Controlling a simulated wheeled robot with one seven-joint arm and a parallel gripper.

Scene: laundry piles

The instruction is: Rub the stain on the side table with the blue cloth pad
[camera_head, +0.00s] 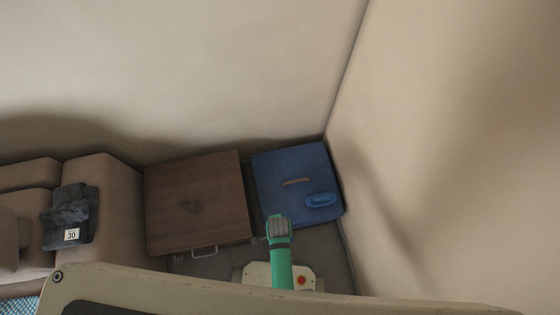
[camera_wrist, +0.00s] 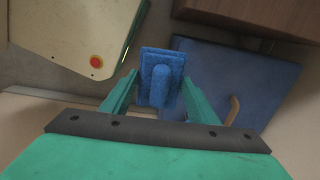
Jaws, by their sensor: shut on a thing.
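My gripper (camera_wrist: 161,92) has its green fingers shut on the blue cloth pad (camera_wrist: 160,72), a block with a rounded raised grip. In the head view my green arm rises in front of the furniture, and I cannot make out the fingers there. The pad hides part of the blue top there.
A bright blue oval item (camera_head: 320,200) shows over the blue top; I cannot tell whether it is the held pad. The brown table has a metal handle (camera_head: 204,252) in front. Walls close the back and right.

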